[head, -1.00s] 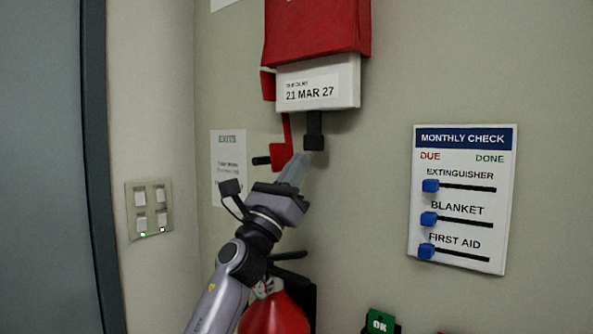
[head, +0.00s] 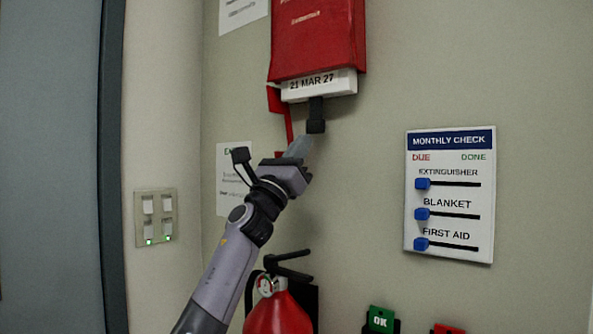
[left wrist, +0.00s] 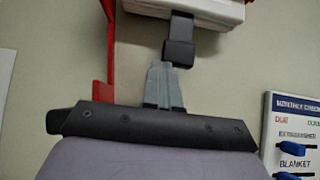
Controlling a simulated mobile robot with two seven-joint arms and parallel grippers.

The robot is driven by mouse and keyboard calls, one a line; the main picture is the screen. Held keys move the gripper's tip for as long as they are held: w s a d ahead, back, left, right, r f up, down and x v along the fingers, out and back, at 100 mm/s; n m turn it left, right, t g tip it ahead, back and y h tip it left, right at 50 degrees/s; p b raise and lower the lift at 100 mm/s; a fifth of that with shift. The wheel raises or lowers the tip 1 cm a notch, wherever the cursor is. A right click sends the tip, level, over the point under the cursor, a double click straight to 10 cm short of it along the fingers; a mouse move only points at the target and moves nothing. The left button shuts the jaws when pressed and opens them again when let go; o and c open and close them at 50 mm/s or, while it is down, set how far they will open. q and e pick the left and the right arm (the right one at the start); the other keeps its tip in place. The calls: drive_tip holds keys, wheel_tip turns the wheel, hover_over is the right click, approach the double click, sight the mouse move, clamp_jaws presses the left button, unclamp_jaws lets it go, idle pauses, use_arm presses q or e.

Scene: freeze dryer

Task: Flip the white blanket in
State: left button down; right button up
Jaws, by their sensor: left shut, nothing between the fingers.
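The white blanket piece (head: 340,84), labelled "21 MAR 27", shows as a short strip below the red case (head: 318,38) on the wall. A black strap with a thick black tab (head: 316,125) hangs from it. In the left wrist view, the tab (left wrist: 179,52) hangs under the white piece (left wrist: 215,9). My left gripper (head: 300,146) is shut and empty, just below and left of the tab. Its fingertips (left wrist: 164,68) appear at the tab's lower edge; I cannot tell whether they touch. My right gripper is out of view.
A red strip (head: 288,120) hangs left of the tab. A monthly check board (head: 450,195) with blue sliders is at right, a switch panel (head: 156,218) at left. The wall between tab and board is clear.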

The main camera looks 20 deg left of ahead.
use_arm(q)
drive_tip(key=r, duration=0.2)
drive_tip(key=r+p, duration=0.1)
drive_tip(key=r, duration=0.1)
drive_tip(key=r+p, duration=0.1)
drive_tip(key=r, duration=0.1)
drive_tip(key=shift+s, duration=0.25)
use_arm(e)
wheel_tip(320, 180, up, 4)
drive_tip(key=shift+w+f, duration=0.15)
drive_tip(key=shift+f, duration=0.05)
use_arm(q)
drive_tip(key=shift+f, duration=0.15)
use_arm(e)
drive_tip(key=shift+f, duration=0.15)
